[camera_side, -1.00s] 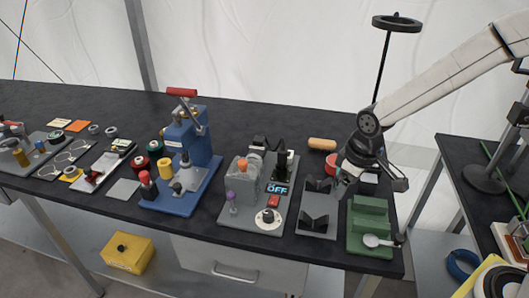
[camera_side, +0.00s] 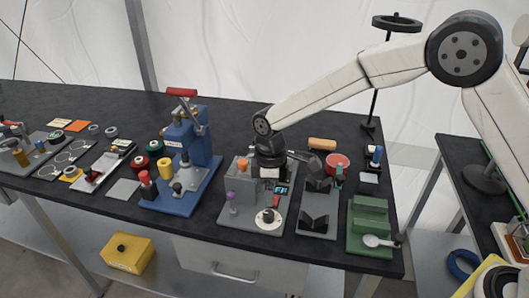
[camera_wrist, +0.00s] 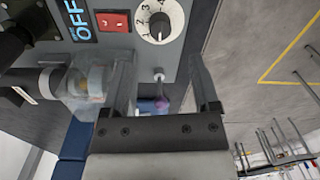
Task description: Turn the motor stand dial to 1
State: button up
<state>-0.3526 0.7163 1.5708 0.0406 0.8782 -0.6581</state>
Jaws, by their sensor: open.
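The motor stand (camera_side: 240,217) is a grey plate carrying a motor housing, a red switch and a small display. Its dial (camera_side: 268,216) is a white disc with a black knob near the front right. In the wrist view the dial (camera_wrist: 159,22) shows at the top with numbers on its rim; I cannot tell which one the knob points to. The display (camera_wrist: 77,18) reads OFF. My gripper (camera_side: 272,175) is above the stand, behind the dial. In the wrist view my gripper (camera_wrist: 160,62) is open and empty, its fingers apart from the dial.
The red switch (camera_wrist: 113,21) is beside the dial. A purple-topped post (camera_side: 232,198) stands on the plate's front left. The blue press (camera_side: 187,160) is to the left. A grey block stand (camera_side: 316,222) and a green stand (camera_side: 369,228) are to the right.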

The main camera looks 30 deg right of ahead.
aim_at(269, 213)
jog(key=shift+f, duration=0.1)
jog(key=shift+s+f, duration=0.1)
jog(key=shift+f, duration=3.75)
jog(key=shift+c, duration=0.2)
grip_shut()
